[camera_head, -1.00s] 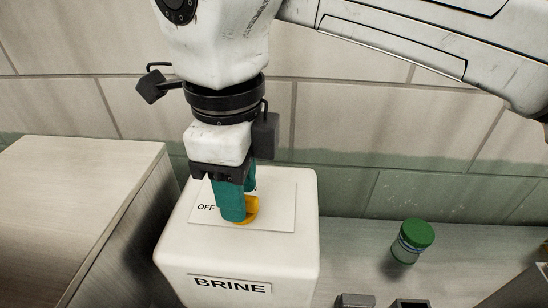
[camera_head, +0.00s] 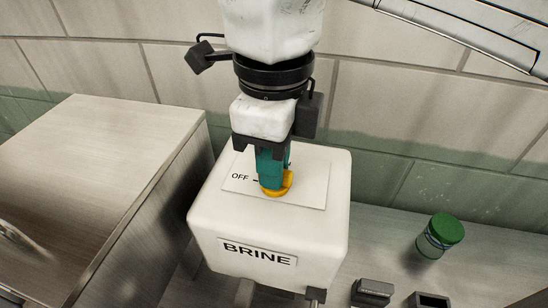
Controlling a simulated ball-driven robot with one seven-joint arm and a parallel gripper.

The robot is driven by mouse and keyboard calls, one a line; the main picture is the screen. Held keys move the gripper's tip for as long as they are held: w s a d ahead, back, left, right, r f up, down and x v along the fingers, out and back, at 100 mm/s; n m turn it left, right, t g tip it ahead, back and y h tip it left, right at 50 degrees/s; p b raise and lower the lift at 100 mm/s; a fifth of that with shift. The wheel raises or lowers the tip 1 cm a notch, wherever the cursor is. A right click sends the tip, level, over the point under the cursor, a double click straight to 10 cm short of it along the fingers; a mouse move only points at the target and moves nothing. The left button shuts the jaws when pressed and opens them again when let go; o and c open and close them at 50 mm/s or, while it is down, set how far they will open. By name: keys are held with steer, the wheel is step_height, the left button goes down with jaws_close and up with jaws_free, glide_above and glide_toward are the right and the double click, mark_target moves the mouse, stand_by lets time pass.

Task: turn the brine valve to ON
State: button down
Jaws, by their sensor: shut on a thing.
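The brine valve is a yellow knob (camera_head: 283,188) on a plate (camera_head: 310,193) on top of a white box (camera_head: 320,225) with a BRINE label (camera_head: 257,254) on its front. The word OFF (camera_head: 240,177) and a short dark mark stand left of the knob. No ON marking shows; the gripper hides part of the plate. My gripper (camera_head: 271,183) points down from above with teal fingers shut on the yellow knob. The fingers cover much of the knob, so I cannot tell which way it points.
A jar with a green lid (camera_head: 441,234) stands on the counter right of the box. Small dark blocks (camera_head: 374,292) sit at the front right. A raised grey cabinet (camera_head: 100,165) is close on the left. A tiled wall (camera_head: 410,110) rises behind.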

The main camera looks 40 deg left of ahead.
steer(key=shift+m, duration=0.5)
steer(key=m+b, duration=0.1)
steer(key=m, duration=0.1)
steer(key=shift+w+f+m+b, duration=0.1)
steer(key=shift+m+b, duration=0.3)
steer(key=m+b, duration=0.2)
steer(key=m, duration=0.3)
steer(key=shift+m, duration=0.3)
steer(key=m+b, duration=0.1)
steer(key=m, duration=0.3)
steer(key=shift+w+m+b, duration=0.1)
steer(key=shift+m+b, duration=0.6)
steer(key=shift+m, duration=1.8)
steer(key=c, duration=1.1)
jaws_free()
steer(key=shift+c, duration=0.2)
